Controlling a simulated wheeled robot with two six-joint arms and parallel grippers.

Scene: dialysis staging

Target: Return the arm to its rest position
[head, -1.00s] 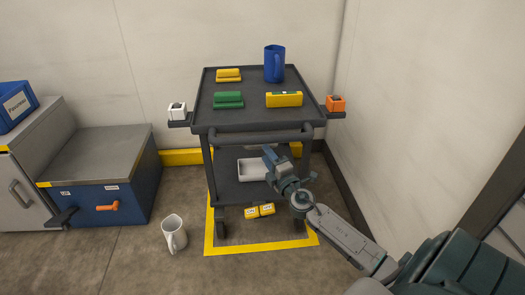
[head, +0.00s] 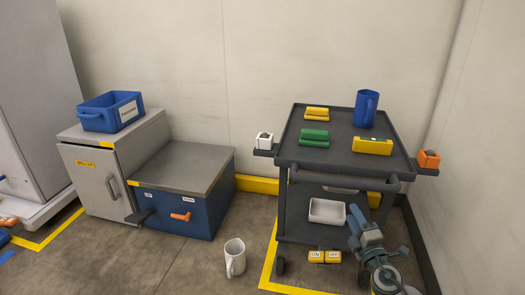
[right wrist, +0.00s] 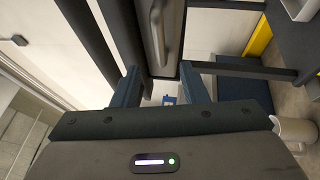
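My right gripper (head: 362,222) is at the lower right of the head view, in front of the dark cart (head: 293,160). In the right wrist view its two fingers (right wrist: 162,88) stand apart with a clear gap between them, and nothing is held. The rest of my right arm runs off the bottom edge of the head view. My left gripper is not in view.
The cart carries a blue jug (head: 365,110) and green (head: 314,138) and yellow (head: 372,146) items. A white mug (head: 235,258) stands on the floor, left of the cart. A blue drawer unit (head: 170,212) and grey cabinet (head: 98,185) stand farther left.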

